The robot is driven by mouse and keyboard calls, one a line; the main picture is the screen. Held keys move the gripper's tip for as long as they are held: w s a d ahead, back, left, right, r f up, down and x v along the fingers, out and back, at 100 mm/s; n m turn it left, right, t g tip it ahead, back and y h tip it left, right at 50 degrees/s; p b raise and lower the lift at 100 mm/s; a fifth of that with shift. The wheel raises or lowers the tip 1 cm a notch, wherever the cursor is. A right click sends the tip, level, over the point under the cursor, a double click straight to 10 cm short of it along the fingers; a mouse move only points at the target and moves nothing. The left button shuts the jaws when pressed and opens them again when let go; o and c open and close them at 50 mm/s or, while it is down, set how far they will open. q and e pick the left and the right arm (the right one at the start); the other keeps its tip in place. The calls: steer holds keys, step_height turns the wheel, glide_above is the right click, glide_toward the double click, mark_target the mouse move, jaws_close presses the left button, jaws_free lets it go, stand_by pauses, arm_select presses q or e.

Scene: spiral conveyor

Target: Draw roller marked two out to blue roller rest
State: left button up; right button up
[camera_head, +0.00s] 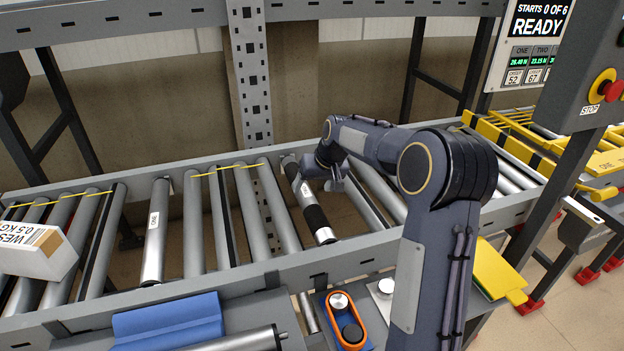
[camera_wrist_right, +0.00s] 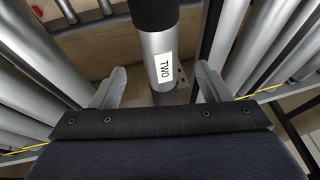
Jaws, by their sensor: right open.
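The roller marked two (camera_head: 317,219) lies in the conveyor frame, a grey tube with a black band and a white label. Its label reads TWO in the right wrist view (camera_wrist_right: 163,68). My right gripper (camera_head: 316,181) is at the far part of this roller. In the wrist view its open fingers (camera_wrist_right: 160,88) stand on either side of the roller, with gaps to it. The blue roller rest (camera_head: 166,318) is in front of the conveyor at the lower left of the head view. My left gripper is out of view.
The roller marked one (camera_head: 154,232) sits further left in the conveyor. A white box (camera_head: 38,249) rests on the left rollers. A loose-looking roller (camera_head: 240,341) lies at the front edge, near an orange-rimmed holder (camera_head: 346,319). A stop-button post (camera_head: 590,90) stands right.

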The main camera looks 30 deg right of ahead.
mark_target(309, 194)
steer(key=x, duration=0.6)
steer(key=shift+s, duration=0.1)
steer(key=c, duration=1.2)
steer(key=o, duration=0.6)
steer(key=c, duration=0.6)
steer(key=shift+o, duration=0.2)
steer(key=shift+r, duration=0.1)
steer(key=shift+r, duration=0.1)
steer(key=shift+r+p, duration=1.55)
steer(key=shift+r, duration=0.4)
